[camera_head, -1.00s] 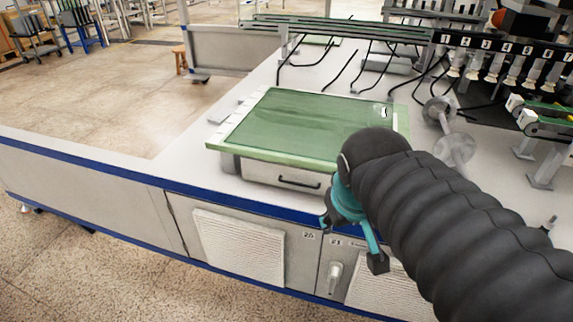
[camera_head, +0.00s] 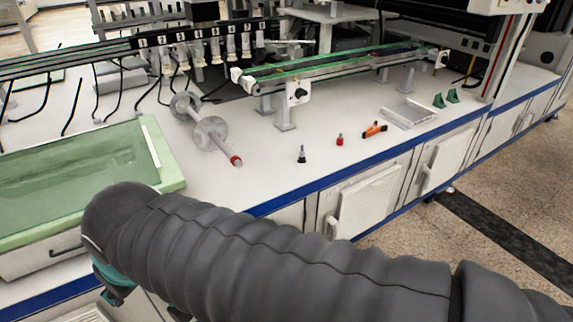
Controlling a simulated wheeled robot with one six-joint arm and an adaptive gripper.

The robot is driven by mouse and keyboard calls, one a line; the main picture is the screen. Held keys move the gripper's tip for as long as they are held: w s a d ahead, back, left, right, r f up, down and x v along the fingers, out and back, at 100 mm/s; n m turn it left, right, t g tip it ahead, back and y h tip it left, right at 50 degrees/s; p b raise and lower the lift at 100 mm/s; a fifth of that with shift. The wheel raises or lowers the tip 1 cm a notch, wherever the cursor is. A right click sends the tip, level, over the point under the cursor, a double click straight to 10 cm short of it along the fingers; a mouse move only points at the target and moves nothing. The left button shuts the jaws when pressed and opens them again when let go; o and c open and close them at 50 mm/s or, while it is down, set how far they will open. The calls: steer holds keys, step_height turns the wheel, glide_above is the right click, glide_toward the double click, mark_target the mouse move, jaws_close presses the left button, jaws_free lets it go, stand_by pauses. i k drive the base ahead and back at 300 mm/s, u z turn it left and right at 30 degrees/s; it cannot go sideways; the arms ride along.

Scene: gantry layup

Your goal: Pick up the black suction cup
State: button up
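The black suction cup (camera_head: 301,154) stands upright on the white bench top, small and dark with a lighter tip, right of the dumbbell-like spool. My gripper (camera_head: 112,290) is at the lower left, mostly hidden behind my black-sleeved arm; only teal and dark parts show. It is in front of the bench edge, well left of and apart from the suction cup. Its fingertips are not clear enough to tell whether it is open or shut.
A small red piece (camera_head: 340,140) and an orange-black tool (camera_head: 374,130) lie right of the cup. A clear tray (camera_head: 409,114) is beyond them. A spool with discs (camera_head: 209,134) lies left. A green-topped box (camera_head: 75,180) and a conveyor (camera_head: 330,66) flank the area.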

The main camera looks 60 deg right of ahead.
mark_target(302, 159)
steer(key=u, duration=0.1)
steer(key=k, duration=0.35)
steer(key=z, duration=0.5)
steer(key=i, duration=0.25)
steer(key=z, duration=1.6)
